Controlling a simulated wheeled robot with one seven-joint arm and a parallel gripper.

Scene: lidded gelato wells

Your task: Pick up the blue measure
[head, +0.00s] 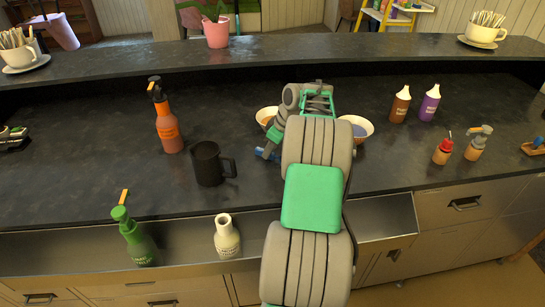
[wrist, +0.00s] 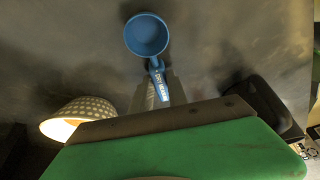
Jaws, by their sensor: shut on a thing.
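The blue measure (wrist: 147,34) is a small round cup with a straight handle carrying pale lettering. In the wrist view its handle runs back into my gripper (wrist: 160,92), which is shut on it. In the head view a small blue part of the measure (head: 267,155) shows at the left of my gripper (head: 273,145), over the dark counter. My arm covers much of that area. I cannot tell whether the measure touches the counter.
A bowl (head: 265,117) and a second bowl (head: 359,127) flank my arm. Brown (head: 400,104) and purple (head: 429,103) bottles stand right. A green bottle (head: 134,238) and cream bottle (head: 227,236) are at the front.

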